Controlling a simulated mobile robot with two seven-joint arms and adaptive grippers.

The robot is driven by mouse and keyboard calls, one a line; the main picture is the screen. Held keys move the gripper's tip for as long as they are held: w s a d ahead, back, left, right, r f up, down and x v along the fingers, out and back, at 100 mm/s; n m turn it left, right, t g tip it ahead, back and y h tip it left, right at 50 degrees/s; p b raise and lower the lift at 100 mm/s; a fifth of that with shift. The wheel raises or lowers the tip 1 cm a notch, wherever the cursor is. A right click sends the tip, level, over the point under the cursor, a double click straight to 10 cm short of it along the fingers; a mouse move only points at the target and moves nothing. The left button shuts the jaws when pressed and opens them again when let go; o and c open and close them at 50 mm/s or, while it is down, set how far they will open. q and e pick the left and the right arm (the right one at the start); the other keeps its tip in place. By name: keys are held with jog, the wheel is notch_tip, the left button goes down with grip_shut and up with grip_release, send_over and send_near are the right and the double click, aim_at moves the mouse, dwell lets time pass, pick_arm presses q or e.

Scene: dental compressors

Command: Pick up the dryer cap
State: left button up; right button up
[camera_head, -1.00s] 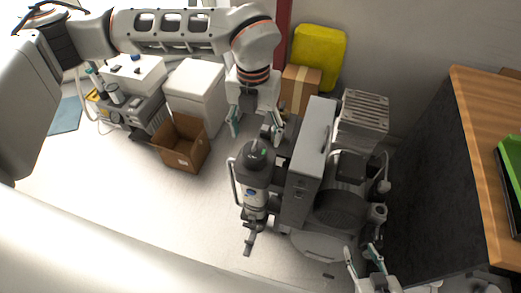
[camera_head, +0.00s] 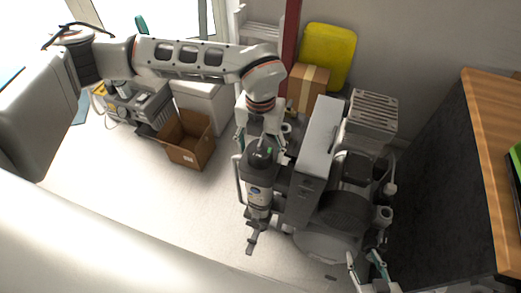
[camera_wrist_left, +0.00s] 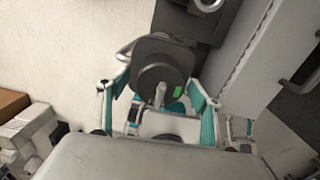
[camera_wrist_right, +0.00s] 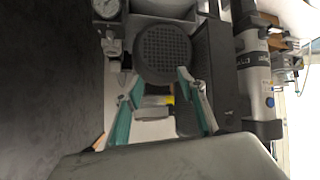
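The dryer cap (camera_head: 262,151) is a dark round top with a green label, on the upright dryer cylinder (camera_head: 259,196) at the compressor's side. In the left wrist view the cap (camera_wrist_left: 163,68) lies ahead, between the lines of the fingers. My left gripper (camera_head: 262,138) is open just above the cap, its fingers apart to either side; whether they touch it I cannot tell. My right gripper (camera_head: 367,262) is open and empty at the bottom right. In the right wrist view a round dark grille (camera_wrist_right: 163,54) is beyond its fingers.
The compressor's tall grey cabinet (camera_head: 317,150) stands right of the dryer, close to my left gripper. An open cardboard box (camera_head: 188,140) is on the floor to the left. A dark-sided wooden counter (camera_head: 487,130) bounds the right.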

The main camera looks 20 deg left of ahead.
pick_arm(q)
jog(key=c, duration=1.2)
jog(key=shift+r, duration=0.1)
